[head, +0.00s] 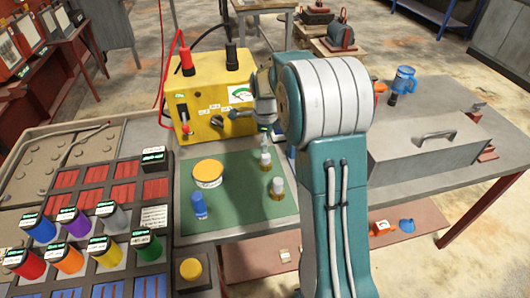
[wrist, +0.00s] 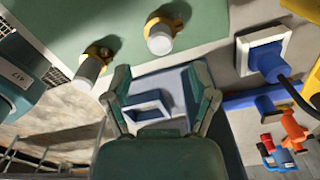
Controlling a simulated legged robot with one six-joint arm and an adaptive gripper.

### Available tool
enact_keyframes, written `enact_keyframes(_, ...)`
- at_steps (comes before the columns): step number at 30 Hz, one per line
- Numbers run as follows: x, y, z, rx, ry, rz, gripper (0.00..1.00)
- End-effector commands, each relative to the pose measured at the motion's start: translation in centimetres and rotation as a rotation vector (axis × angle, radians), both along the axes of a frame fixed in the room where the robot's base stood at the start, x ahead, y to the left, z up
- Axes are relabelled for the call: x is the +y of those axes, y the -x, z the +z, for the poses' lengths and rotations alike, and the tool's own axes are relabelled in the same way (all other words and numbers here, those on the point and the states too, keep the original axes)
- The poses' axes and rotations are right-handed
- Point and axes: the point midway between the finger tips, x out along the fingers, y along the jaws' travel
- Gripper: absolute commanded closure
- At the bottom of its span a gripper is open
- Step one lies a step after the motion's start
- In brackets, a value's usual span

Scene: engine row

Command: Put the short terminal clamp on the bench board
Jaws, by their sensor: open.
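The green board (head: 235,165) lies on the bench in front of the yellow box; I take it for the bench board, and part of it shows in the wrist view (wrist: 60,20). Two pale posts with brass-coloured collars stand on its right side, the rear one (head: 266,158) and the front one (head: 277,187). Similar pale parts show in the wrist view, at left (wrist: 92,66) and top middle (wrist: 159,38). I cannot tell which thing is the short terminal clamp. My gripper (wrist: 160,80) is open, with a pale blue-grey part with a white-rimmed opening (wrist: 148,108) showing between its fingers. My arm hides it in the head view.
The yellow box (head: 215,95) with knobs and cables stands behind the board. A yellow disc (head: 208,173) and a blue piece (head: 200,205) occupy the board's left. Coloured cylinders fill the left rack. A grey lidded case (head: 425,150) stands right of my arm.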

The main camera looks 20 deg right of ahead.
Motion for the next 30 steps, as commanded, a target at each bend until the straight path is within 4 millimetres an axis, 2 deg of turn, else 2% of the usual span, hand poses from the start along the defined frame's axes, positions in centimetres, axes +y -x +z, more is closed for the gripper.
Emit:
enact_keyframes(3,0.0,-0.1,2.6,-0.004,0.001,0.0,0.26)
enact_keyframes(6,0.0,0.0,4.2,-0.002,0.0,0.0,0.26)
enact_keyframes(13,0.2,0.2,6.2,-0.003,0.001,0.013,0.26)
enact_keyframes(16,0.9,1.2,7.7,-0.026,0.007,0.1,0.26)
enact_keyframes(20,2.8,4.2,10.8,-0.081,0.03,0.34,0.26)
enact_keyframes(24,4.9,8.0,13.6,-0.14,0.071,0.63,0.26)
enact_keyframes(30,7.5,14.0,16.0,-0.211,0.156,1.042,0.26)
